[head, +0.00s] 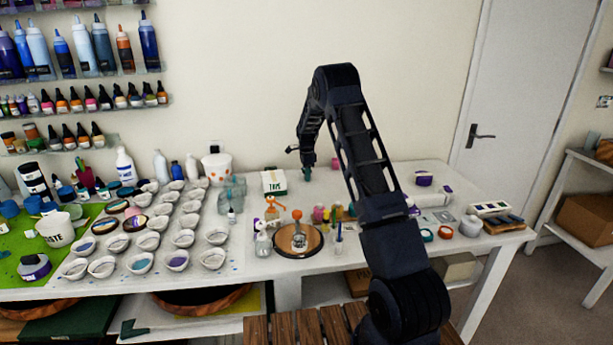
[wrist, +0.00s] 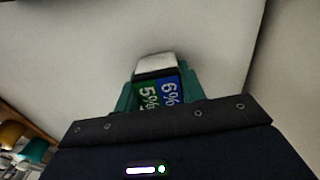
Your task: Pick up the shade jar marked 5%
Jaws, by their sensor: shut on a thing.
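My gripper (wrist: 157,88) is shut in the wrist view, its teal fingers on both sides of a small jar (wrist: 148,98). A green patch marked 5% and a blue patch marked 6% show side by side between the fingers, with a pale top beyond them. I cannot tell whether both marks are on one jar. In the head view my gripper (head: 307,172) is small, over the back of the table near the wall, right of the TAPE box. The held jar cannot be made out clearly there.
The white table (head: 385,262) holds rows of small white cups at left. A TAPE box (head: 274,182), small coloured jars and a round wooden board (head: 312,246) stand in the middle. Tape rolls and a wooden tray (head: 502,225) lie at right. Bottle shelves hang at left.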

